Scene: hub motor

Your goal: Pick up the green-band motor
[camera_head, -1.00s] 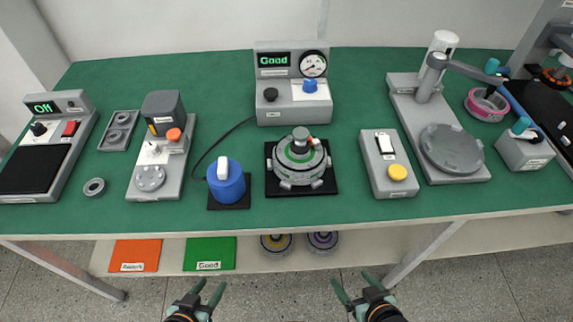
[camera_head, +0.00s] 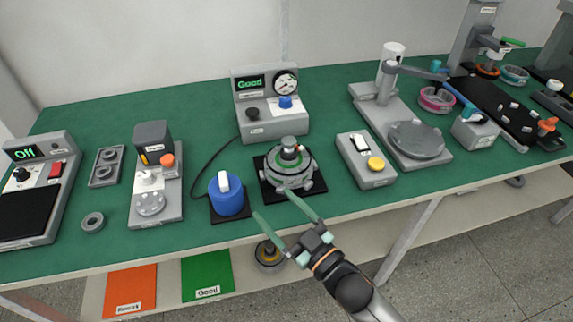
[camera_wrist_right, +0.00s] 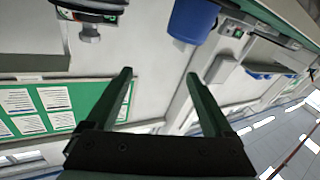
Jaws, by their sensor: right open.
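The green-band motor (camera_head: 290,168) is a grey round hub with a green ring near its top. It sits on a black square pad (camera_head: 268,192) on the green table, with a grey and red piece on top. My right gripper (camera_head: 275,208) is open and empty. In the head view it appears just below the motor, at the table's front edge, with its fingers spread. My left gripper is out of view.
A blue cylinder (camera_head: 226,195) stands close left of the motor. A grey box with a yellow button (camera_head: 366,160) is to its right, and a gauge station reading "Good" (camera_head: 270,105) is behind. A shelf below holds orange (camera_head: 131,290) and green (camera_head: 208,275) mats and a yellow-centred motor (camera_head: 268,255).

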